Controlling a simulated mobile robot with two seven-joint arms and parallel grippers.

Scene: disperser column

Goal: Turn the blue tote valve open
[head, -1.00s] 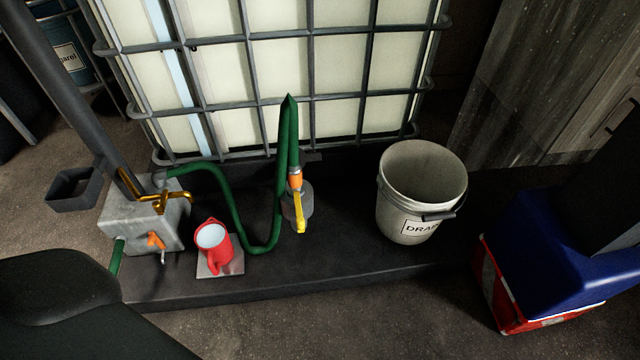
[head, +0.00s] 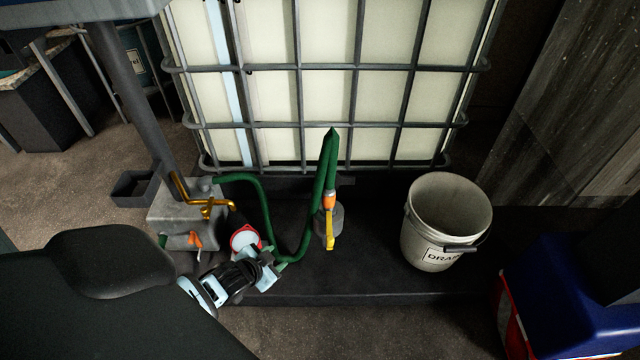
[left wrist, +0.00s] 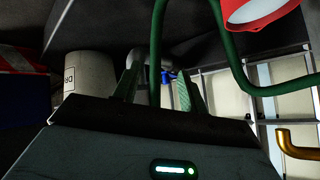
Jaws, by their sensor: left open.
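The white caged tote (head: 325,75) stands at the back. In front of its base is a grey fitting with an orange collar (head: 329,200) and a yellow lever (head: 330,241), below a green hose (head: 325,170). In the left wrist view a small blue part (left wrist: 167,77), possibly the blue valve handle, shows between the fingers but farther off. I cannot make out a blue handle in the head view. My left gripper (head: 273,261) is open and empty, left of and nearer than the yellow lever; its fingers also show in the wrist view (left wrist: 157,88). My right gripper is not seen.
A grey box with a brass tap (head: 208,207) stands left. A bucket marked DRAIN (head: 430,228) stands right of the fitting. A blue-and-red cooler (head: 560,300) is at the right. The dark platform (head: 365,275) before the bucket is clear.

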